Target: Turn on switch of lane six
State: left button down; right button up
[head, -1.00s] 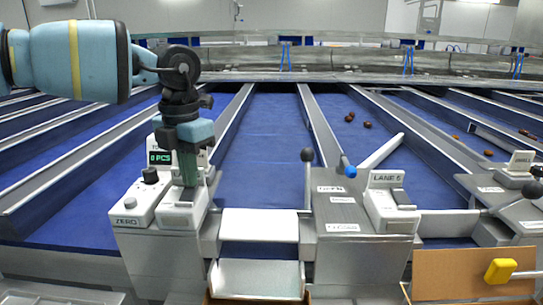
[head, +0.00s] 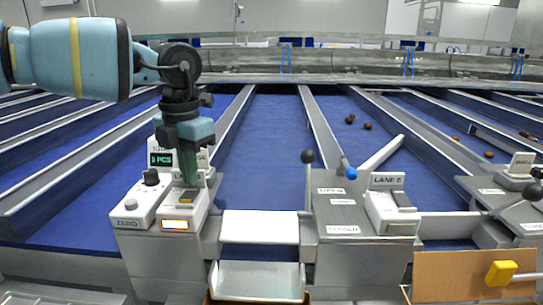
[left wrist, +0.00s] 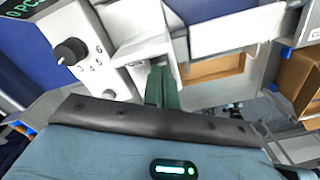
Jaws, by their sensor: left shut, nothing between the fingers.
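My left gripper (head: 189,178) is shut and empty. It points down at the rocker (head: 186,198) of a white switch box (head: 198,212) at the left of the head view. Its green fingers (left wrist: 160,88) show in the left wrist view, by the box. A lamp (head: 174,225) on the front of this box glows orange-white. The box's lane label is mostly hidden behind my gripper, so I cannot read its number. Another switch box (head: 394,212) on the right carries a lane label (head: 387,179) whose number is blurred; its lamp looks unlit. My right gripper is not in view.
A counter box (head: 142,203) with a knob (head: 150,177) and a green display (head: 160,159) stands just left of the gripper. A black-knobbed lever (head: 307,157) and a blue-tipped lever (head: 350,173) stand to the right. A white chute (head: 258,226) lies between the consoles.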

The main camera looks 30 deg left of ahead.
pick_arm(q)
jog(key=shift+r+p, duration=0.95)
jog(key=shift+r, duration=1.85)
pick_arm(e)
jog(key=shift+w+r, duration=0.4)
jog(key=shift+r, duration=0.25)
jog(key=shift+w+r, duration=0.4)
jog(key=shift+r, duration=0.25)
